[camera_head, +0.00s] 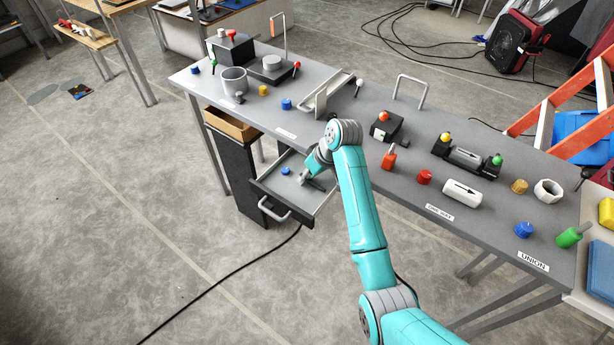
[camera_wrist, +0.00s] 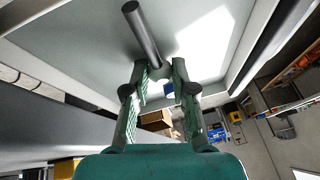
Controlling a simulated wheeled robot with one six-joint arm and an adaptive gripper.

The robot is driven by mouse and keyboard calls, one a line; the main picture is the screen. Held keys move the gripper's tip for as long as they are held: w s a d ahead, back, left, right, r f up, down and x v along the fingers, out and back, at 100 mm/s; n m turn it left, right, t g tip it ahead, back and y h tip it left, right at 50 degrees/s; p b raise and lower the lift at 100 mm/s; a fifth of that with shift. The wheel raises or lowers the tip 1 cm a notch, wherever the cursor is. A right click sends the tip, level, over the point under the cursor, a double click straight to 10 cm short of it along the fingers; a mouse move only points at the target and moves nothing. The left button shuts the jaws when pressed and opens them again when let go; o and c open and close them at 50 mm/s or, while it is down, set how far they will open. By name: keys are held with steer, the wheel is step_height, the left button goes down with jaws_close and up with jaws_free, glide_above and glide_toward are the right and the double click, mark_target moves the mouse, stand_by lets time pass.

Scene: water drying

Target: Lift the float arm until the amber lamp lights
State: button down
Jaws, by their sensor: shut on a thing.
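My gripper (camera_head: 304,178) reaches down over the open drawer (camera_head: 262,188) below the bench. In the wrist view its two green-padded fingers (camera_wrist: 162,80) are a little apart, closed on a small pale piece that is mostly hidden between the tips. A blue knob (camera_head: 285,171) lies in the drawer, left of my gripper. A dark rod (camera_wrist: 140,30) shows just beyond the fingers in the wrist view. An orange dome (camera_head: 383,116), perhaps the amber lamp, tops a black box on the bench; I cannot tell whether it is lit. I cannot clearly identify the float arm.
A wooden tray (camera_head: 230,124) sits left of the drawer. The floor left is mostly clear.

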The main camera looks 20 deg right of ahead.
steer(key=shift+r, duration=0.1)
steer(key=t, duration=0.1)
steer(key=r+t+y, duration=0.1)
steer(key=s+r+t+y, duration=0.1)
steer(key=shift+d, duration=0.35)
steer(key=shift+s+d+r+t+y, duration=0.2)
steer(key=shift+r+t+y, duration=0.15)
steer(key=shift+t+y, duration=0.3)
steer(key=shift+s+d+r+t+y, duration=0.2)
steer(key=shift+r+t+y, duration=0.15)
steer(key=shift+t+y, duration=0.25)
steer(key=c, duration=0.9)
jaws_free()
steer(key=shift+c, duration=0.2)
steer(key=v, duration=1.2)
